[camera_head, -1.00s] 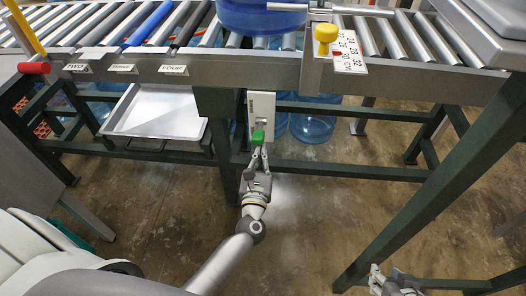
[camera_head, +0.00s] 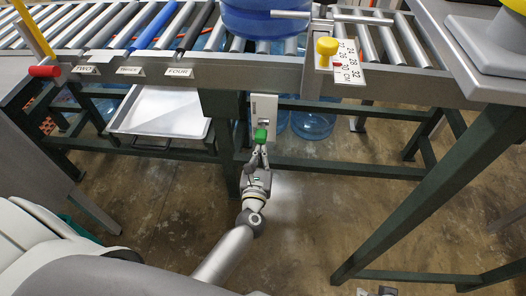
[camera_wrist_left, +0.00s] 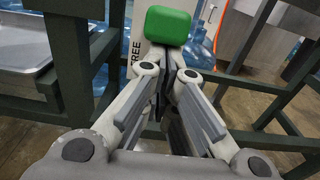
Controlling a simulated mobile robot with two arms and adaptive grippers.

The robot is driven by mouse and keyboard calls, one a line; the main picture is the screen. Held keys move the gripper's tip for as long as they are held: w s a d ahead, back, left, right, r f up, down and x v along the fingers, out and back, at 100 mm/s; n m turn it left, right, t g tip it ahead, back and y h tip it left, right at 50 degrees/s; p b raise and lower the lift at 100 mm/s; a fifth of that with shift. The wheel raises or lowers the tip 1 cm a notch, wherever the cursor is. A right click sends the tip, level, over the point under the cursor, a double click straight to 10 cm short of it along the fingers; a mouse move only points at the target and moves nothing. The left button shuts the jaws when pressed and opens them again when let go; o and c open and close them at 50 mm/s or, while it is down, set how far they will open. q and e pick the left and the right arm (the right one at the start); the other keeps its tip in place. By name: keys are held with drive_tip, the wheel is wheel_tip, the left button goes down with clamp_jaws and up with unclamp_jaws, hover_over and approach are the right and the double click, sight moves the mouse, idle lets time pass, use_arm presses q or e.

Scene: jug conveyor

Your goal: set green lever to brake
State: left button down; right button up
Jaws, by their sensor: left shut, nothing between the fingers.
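The green lever (camera_head: 261,135) has a block-shaped knob at the lower part of a white panel (camera_head: 264,106) under the conveyor's front rail. My left gripper (camera_head: 259,152) is just below the knob, with its fingers pointing up at it. In the left wrist view, the green knob (camera_wrist_left: 168,25) is right beyond the closed fingertips (camera_wrist_left: 170,58). The fingers hold nothing; whether they touch the knob I cannot tell. Lettering ending in "REE" shows beside the fingers on the panel. My right gripper (camera_head: 376,291) barely shows at the bottom edge, and its fingers are not readable.
The roller conveyor's front rail (camera_head: 215,78) runs above the panel, with a blue jug (camera_head: 262,20) on the rollers. A yellow knob (camera_head: 327,47) stands beside a number scale. A dark green leg (camera_head: 222,125) is just left of the panel. A metal tray (camera_head: 165,112) is farther left.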

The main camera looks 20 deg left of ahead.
use_arm(q)
drive_tip(key=shift+s+r+p, duration=0.1)
drive_tip(key=shift+r+p, duration=0.65)
drive_tip(key=shift+r, duration=0.1)
use_arm(e)
drive_tip(key=shift+g, duration=0.3)
drive_tip(key=f, duration=0.2)
drive_tip(key=s+f, duration=0.1)
drive_tip(key=f, duration=0.1)
drive_tip(key=shift+d+f, duration=0.1)
